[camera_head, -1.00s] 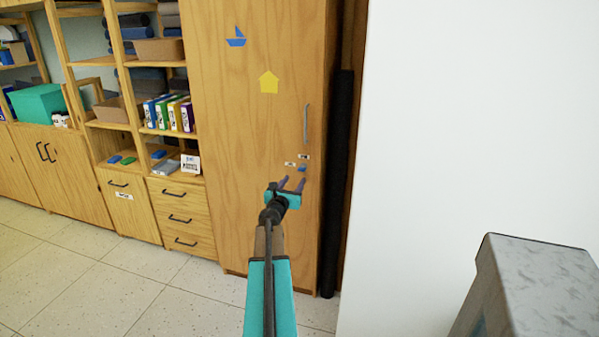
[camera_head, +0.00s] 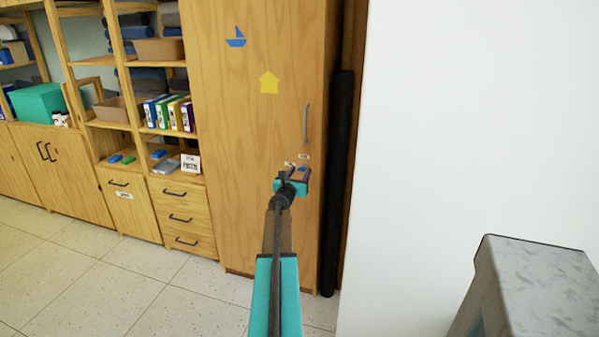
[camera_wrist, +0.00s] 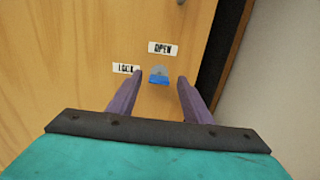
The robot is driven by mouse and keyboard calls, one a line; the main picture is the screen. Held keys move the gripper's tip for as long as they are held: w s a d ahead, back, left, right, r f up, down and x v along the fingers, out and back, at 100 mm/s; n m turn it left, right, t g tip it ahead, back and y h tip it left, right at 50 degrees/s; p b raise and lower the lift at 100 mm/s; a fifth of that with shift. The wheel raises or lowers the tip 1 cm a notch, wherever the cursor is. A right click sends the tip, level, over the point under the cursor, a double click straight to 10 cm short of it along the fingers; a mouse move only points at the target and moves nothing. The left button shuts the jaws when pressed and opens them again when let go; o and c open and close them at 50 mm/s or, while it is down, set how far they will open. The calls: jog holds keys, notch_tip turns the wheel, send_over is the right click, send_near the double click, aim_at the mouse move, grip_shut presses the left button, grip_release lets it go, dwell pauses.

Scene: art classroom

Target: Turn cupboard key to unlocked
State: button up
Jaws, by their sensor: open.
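The tall wooden cupboard (camera_head: 255,130) has a grey vertical handle (camera_head: 306,124) near its right edge. In the wrist view a blue key (camera_wrist: 159,79) sits on a grey lock plate on the door (camera_wrist: 60,60). An "OPEN" label (camera_wrist: 174,48) is above it and a "LOCK" label (camera_wrist: 126,69) is to its left. My gripper (camera_head: 296,171) is open in front of the lock. In the wrist view its purple fingers (camera_wrist: 156,84) are on either side of the key and apart from it. In the head view my gripper mostly hides the key.
Open shelves (camera_head: 150,95) with books and boxes, and drawers (camera_head: 183,215), stand to the left. A dark roll (camera_head: 338,180) stands beside the cupboard's right side. A white wall (camera_head: 470,120) is further right. The tiled floor (camera_head: 90,270) is clear.

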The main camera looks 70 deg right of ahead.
jog(key=shift+d, duration=0.45)
jog(key=c, duration=1.1)
jog(key=shift+o, duration=0.2)
